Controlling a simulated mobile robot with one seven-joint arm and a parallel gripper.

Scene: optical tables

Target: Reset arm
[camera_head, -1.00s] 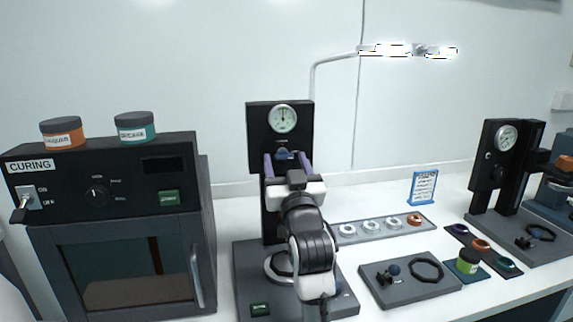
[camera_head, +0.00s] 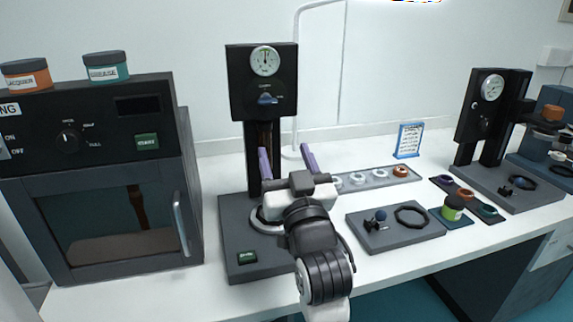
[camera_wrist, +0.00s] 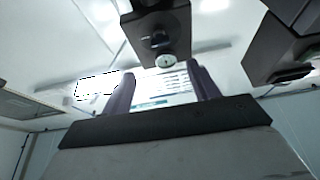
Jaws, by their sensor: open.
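My gripper (camera_head: 286,163) is in the middle of the head view, in front of the black press with a round dial (camera_head: 263,80). Its two purple fingers stand apart, pointing up, with nothing between them. In the wrist view my gripper (camera_wrist: 160,88) also shows its fingers spread, with the press head (camera_wrist: 158,35) beyond them at the top. My arm hides part of the press base (camera_head: 238,222) and part of the pale ring on it.
The curing oven (camera_head: 110,190) stands at left with an orange jar (camera_head: 26,75) and a teal jar (camera_head: 106,67) on top. A grey tray with a black ring (camera_head: 395,228), a green-lidded jar (camera_head: 453,207) and a second gauge stand (camera_head: 490,125) are at right.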

